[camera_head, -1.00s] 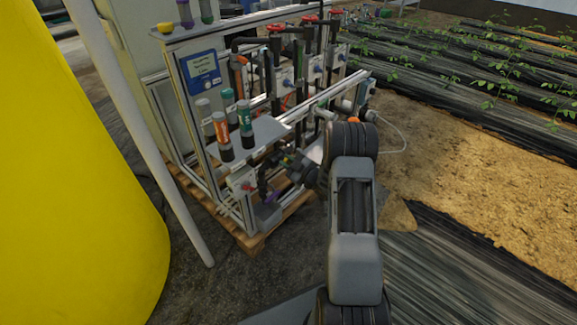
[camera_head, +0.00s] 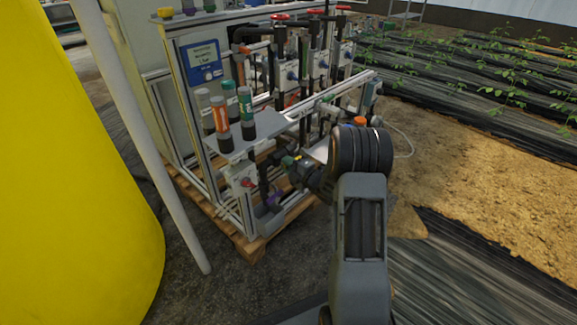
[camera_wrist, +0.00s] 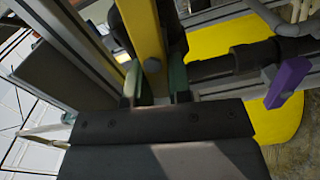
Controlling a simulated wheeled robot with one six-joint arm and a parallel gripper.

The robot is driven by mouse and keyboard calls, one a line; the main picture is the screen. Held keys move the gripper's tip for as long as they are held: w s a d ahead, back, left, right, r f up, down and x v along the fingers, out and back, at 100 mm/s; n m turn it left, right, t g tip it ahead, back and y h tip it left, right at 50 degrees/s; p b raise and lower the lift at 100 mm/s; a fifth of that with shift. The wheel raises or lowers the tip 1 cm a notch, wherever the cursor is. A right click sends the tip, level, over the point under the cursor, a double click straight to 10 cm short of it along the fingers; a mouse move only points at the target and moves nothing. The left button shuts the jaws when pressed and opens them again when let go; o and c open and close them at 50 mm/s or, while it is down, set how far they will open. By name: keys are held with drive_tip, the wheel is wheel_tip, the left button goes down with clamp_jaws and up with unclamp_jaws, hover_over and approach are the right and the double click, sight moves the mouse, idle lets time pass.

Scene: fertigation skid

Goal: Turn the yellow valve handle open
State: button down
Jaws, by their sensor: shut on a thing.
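The yellow valve handle (camera_wrist: 146,45) is a flat bar that runs up from between my jaws in the wrist view. My gripper (camera_wrist: 157,84) is shut on it, one green-edged finger on each side. A round bolt head shows on the bar near the fingertips. The handle's far end leaves the top of the wrist view. In the head view my gripper (camera_head: 288,163) is at the front of the skid, below the shelf, and the handle is too small and hidden there to make out.
A purple handle (camera_wrist: 288,82) sits on a dark pipe (camera_wrist: 235,62) right of the jaws. Aluminium frame bars surround the gripper. Bottles (camera_head: 232,110) stand on the shelf above. A white pole (camera_head: 140,135) and a yellow tank (camera_head: 70,180) stand left. Open soil lies right.

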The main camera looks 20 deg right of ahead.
drive_tip(key=shift+f+n, duration=0.25)
drive_tip(key=shift+n, duration=0.75)
drive_tip(key=c, duration=1)
unclamp_jaws()
drive_tip(key=shift+c, duration=0.2)
drive_tip(key=p+v, duration=0.3)
drive_tip(key=v, duration=1)
drive_tip(key=shift+s+p, duration=0.4)
drive_tip(key=shift+d+r, duration=0.1)
